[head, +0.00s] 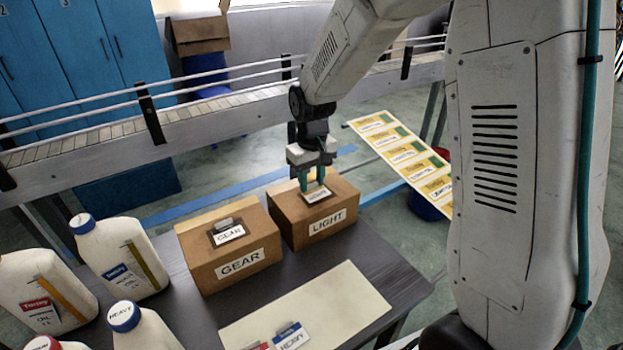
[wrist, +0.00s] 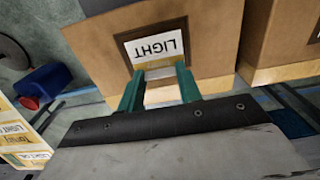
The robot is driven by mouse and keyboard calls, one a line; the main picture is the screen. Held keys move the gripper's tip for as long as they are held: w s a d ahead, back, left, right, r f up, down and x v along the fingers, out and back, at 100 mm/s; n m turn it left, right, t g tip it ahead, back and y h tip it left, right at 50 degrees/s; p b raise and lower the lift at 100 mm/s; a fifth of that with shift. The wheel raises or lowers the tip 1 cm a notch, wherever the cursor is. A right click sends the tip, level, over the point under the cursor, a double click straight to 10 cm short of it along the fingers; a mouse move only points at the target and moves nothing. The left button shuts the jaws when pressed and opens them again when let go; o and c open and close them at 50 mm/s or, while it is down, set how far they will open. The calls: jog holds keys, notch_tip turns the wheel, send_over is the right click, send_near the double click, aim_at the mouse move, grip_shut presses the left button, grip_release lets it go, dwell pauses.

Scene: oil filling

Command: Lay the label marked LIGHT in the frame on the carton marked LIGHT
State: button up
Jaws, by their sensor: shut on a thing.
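The LIGHT carton (head: 342,229) is a brown box with a white LIGHT sign on its front. A dark frame (head: 306,203) is on its top; the frame also shows in the wrist view (wrist: 120,39). The white LIGHT label (head: 318,195) appears inside the frame outline, slightly turned against it in the wrist view (wrist: 153,47). My gripper (head: 312,181) is over the carton top, green fingers pointing down. In the wrist view its fingers (wrist: 160,82) are shut on a pale grip piece at the label's edge. Whether the label touches the carton is unclear.
The GEAR carton (head: 229,270) stands close on the left, with a GEAR label in its top frame. A cream sheet (head: 325,308) in front holds a HEAVY label (head: 291,336) and a red-edged one. Several oil jugs (head: 118,257) stand left. A conveyor (head: 180,122) runs behind.

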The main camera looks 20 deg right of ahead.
jog(key=shift+s, duration=0.1)
dwell(0.3)
jog(key=o, duration=1.2)
notch_tip(320, 180, up, 8)
dwell(0.7)
dwell(0.3)
